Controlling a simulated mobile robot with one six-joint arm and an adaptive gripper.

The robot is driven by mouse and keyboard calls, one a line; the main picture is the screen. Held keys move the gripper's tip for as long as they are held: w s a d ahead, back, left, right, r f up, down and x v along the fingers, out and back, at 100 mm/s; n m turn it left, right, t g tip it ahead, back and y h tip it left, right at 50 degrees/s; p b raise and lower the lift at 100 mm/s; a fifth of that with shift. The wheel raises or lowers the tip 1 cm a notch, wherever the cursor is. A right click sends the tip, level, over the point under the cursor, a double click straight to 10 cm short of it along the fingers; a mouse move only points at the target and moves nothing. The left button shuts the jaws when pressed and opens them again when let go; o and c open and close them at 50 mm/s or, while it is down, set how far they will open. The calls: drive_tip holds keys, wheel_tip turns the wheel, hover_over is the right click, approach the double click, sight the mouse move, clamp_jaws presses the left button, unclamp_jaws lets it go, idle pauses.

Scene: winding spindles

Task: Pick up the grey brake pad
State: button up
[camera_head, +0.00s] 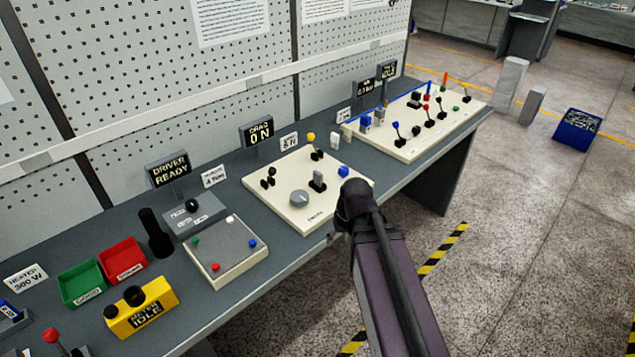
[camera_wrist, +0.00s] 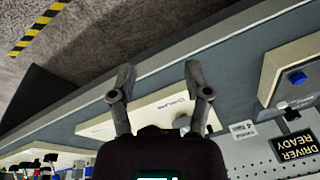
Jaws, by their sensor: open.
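On the cream middle board (camera_head: 262,186) stand a light grey round piece (camera_head: 299,198) and a darker grey upright block (camera_head: 318,180). I cannot tell for sure which is the grey brake pad. My gripper (camera_wrist: 160,75) is open and empty in the wrist view, its fingers apart over the bench's front edge and this board. A grey round piece (camera_wrist: 181,121) shows partly between the fingers, near the palm, which hides the rest. In the head view my arm reaches to the board's front right corner, and its dark end hides the fingers.
A blue knob (camera_head: 343,171) and a yellow-topped lever (camera_head: 311,138) stand on the same board. A panel with coloured buttons (camera_head: 226,250) lies to the left. A larger board with several levers (camera_head: 409,151) lies to the right. The DRAG sign (camera_head: 257,132) stands behind.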

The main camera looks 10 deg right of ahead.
drive_tip(key=w+r+n+t+y+b, duration=0.1)
drive_tip(key=w+r+n+t+y, duration=0.2)
drive_tip(key=w, duration=0.8)
drive_tip(key=n+t+y+b, duration=0.1)
drive_tip(key=n+t+y, duration=0.1)
drive_tip(key=t, duration=0.4)
approach(318, 172)
drive_tip(key=shift+v, duration=1)
drive_tip(key=shift+w, duration=0.15)
drive_tip(key=b+x, duration=0.4)
drive_tip(key=x, duration=0.3)
drive_tip(key=shift+f, duration=0.1)
drive_tip(key=shift+w+a+f, duration=0.25)
drive_tip(key=shift+w+a, duration=0.15)
drive_tip(key=shift+w, duration=0.15)
drive_tip(key=shift+f, duration=0.1)
